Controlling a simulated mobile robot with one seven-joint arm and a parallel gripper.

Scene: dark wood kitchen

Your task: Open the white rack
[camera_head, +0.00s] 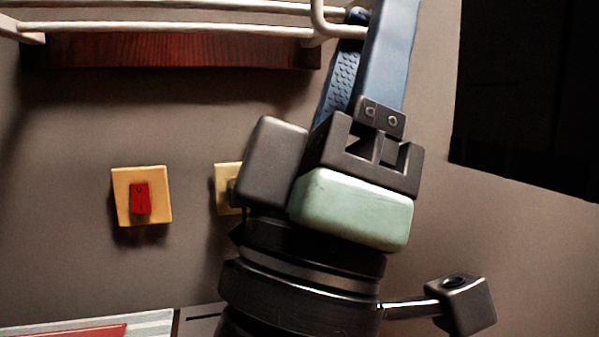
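The white rack (170,28) is at the top left, with pale rails running along a dark red wooden board. The top of the frame cuts it off. At its right end a white bar (342,31) bends down and runs right, towards my fingers. My gripper (367,22) points up, with two blue fingers. The textured inner pad of the left finger shows, with a gap between the fingers. The white bar crosses in front of the left finger and passes behind the right one. The right fingertip is out of frame, and I cannot tell whether either finger touches the bar.
A yellow wall plate with a red switch (140,198) is on the grey-brown wall. A second yellow plate (227,188) is partly hidden by my gripper. A dark panel (530,95) is at the upper right. A red-topped object (70,331) shows at the bottom left.

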